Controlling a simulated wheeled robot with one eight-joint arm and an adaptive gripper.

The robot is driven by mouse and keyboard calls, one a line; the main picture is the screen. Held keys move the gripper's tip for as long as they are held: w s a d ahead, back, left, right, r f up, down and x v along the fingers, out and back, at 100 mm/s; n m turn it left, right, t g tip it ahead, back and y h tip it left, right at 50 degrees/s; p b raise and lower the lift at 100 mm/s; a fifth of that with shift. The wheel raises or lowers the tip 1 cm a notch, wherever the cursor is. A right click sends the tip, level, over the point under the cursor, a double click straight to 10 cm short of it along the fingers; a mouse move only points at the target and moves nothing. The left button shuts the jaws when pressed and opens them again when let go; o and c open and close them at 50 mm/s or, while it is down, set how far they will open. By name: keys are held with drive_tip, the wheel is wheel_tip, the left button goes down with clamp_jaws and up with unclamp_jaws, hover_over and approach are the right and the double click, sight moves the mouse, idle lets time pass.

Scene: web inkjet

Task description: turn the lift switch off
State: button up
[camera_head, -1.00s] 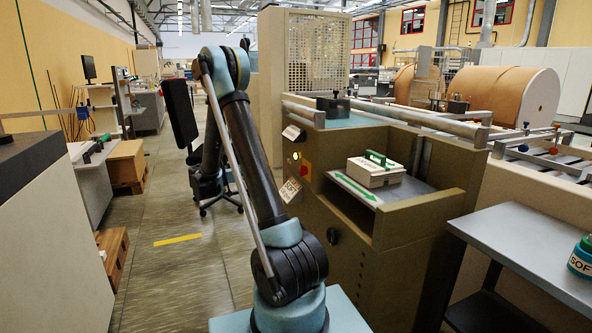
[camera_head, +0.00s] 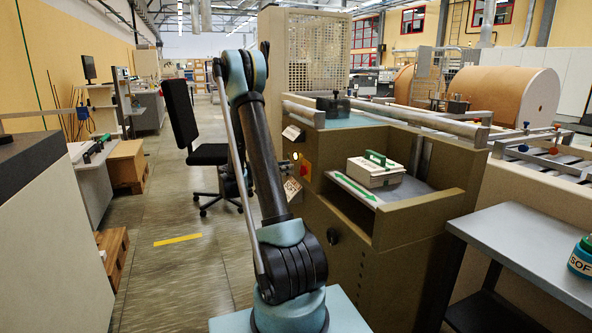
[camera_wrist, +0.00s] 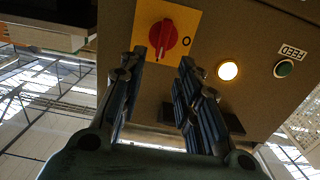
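A red rotary knob (camera_wrist: 163,38) on a yellow plate (camera_wrist: 190,20) shows at the top of the wrist view; no "lift" label is readable. Its grip bar runs roughly up and down the picture, and a "0" mark stands at its right. In the head view the red knob (camera_head: 305,169) is on the front of the brown machine (camera_head: 350,275). My gripper (camera_wrist: 162,60) is open and empty. Its two fingers point at the panel, with their tips just below the knob on either side; contact cannot be told.
A lit lamp (camera_wrist: 228,71) and a green button (camera_wrist: 284,68) labelled FEED sit right of the knob. A white box with a green handle (camera_head: 376,170) stands on the machine's shelf. An office chair (camera_head: 205,153) stands behind my arm.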

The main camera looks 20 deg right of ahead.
sight(303, 171)
drive_tip(key=shift+w+d, duration=0.1)
drive_tip(key=shift+d, duration=2.6)
clamp_jaws()
